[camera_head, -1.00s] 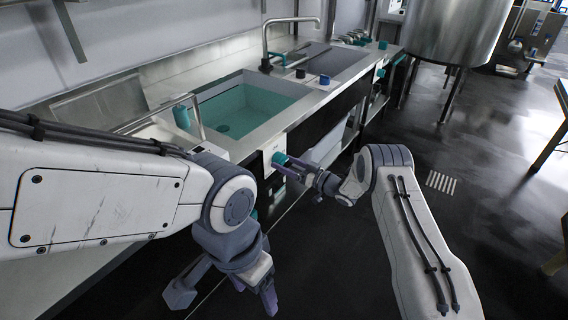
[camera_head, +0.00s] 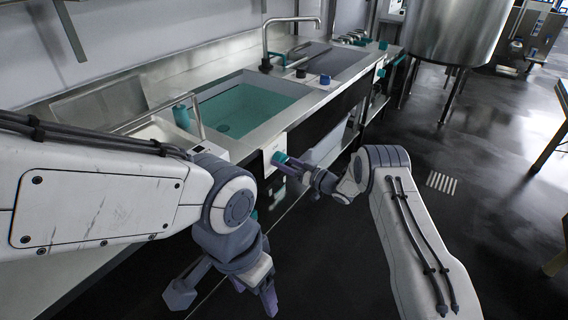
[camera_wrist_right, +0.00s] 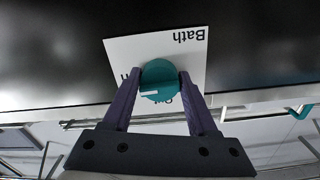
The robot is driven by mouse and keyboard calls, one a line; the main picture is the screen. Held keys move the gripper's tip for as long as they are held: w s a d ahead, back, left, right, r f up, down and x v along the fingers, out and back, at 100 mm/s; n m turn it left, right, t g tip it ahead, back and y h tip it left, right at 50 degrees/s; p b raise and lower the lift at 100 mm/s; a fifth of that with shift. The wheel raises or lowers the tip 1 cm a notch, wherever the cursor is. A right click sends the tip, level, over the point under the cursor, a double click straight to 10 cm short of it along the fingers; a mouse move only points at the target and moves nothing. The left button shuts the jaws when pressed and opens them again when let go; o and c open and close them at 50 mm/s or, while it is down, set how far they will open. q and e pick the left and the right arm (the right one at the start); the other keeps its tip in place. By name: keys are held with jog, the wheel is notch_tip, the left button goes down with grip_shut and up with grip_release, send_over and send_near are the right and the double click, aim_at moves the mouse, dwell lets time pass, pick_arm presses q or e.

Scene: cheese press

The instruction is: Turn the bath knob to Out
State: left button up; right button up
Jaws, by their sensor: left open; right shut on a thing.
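The teal bath knob (camera_wrist_right: 159,80) sits on a white plate marked "Bath" (camera_wrist_right: 190,45) in the right wrist view, upside down there. The knob's pale pointer mark lies near its edge by the partly covered word "Out". My right gripper (camera_wrist_right: 158,84) is shut on the knob, one purple finger on each side. In the head view the knob (camera_head: 279,159) is on the counter's front, with my right gripper (camera_head: 290,165) at it. My left gripper (camera_head: 264,292) hangs low in front of the counter, open and empty.
A sink basin (camera_head: 245,106) with teal liquid is set in the steel counter, with a tap (camera_head: 290,22) behind it. A blue knob (camera_head: 324,80) and a dark one stand on the counter. A large steel vat (camera_head: 455,35) stands at the back right.

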jog(key=n+b, duration=0.1)
jog(key=n, duration=0.1)
jog(key=n+b, duration=0.2)
jog(key=shift+d+f+n, duration=0.1)
jog(key=shift+f+n, duration=0.1)
jog(key=shift+n, duration=0.1)
jog(key=n+b, duration=0.3)
jog(key=n, duration=0.1)
jog(key=shift+w+n, duration=0.1)
jog(key=shift+n, duration=0.2)
jog(key=n+b, duration=0.6)
jog(key=shift+r+n+b, duration=0.2)
jog(key=shift+n+b, duration=0.75)
jog(key=shift+n, duration=0.15)
jog(key=o, duration=1.4)
jog(key=shift+r, duration=0.1)
jog(key=shift+c, duration=0.2)
jog(key=shift+d, duration=0.15)
